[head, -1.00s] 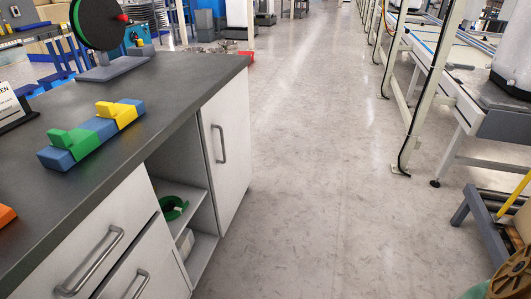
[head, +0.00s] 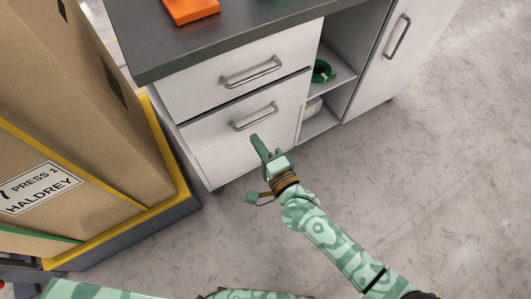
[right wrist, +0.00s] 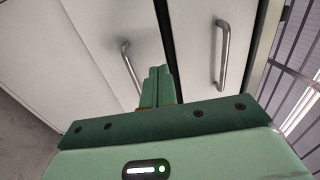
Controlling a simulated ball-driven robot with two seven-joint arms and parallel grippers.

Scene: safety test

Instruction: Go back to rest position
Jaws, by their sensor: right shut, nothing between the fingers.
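My right gripper (head: 258,145) is green and reaches up from the lower right in the head view. It appears in front of the lower drawer of a white cabinet (head: 215,165), close to that drawer's metal handle (head: 255,117). The gripper is shut and empty. In the right wrist view its closed fingers (right wrist: 160,85) point toward the white drawer fronts, with two handles beyond them. I cannot tell whether the fingers touch the cabinet. Part of a green patterned body part of mine shows at the bottom left of the head view. My left gripper is not in view.
The cabinet has a dark grey top (head: 240,28) with an orange object (head: 190,10) on it. An open shelf holds a green ring-like item (head: 321,71). A large cardboard box (head: 80,110) with a yellow-edged base stands at left. The floor (head: 430,170) at right is clear.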

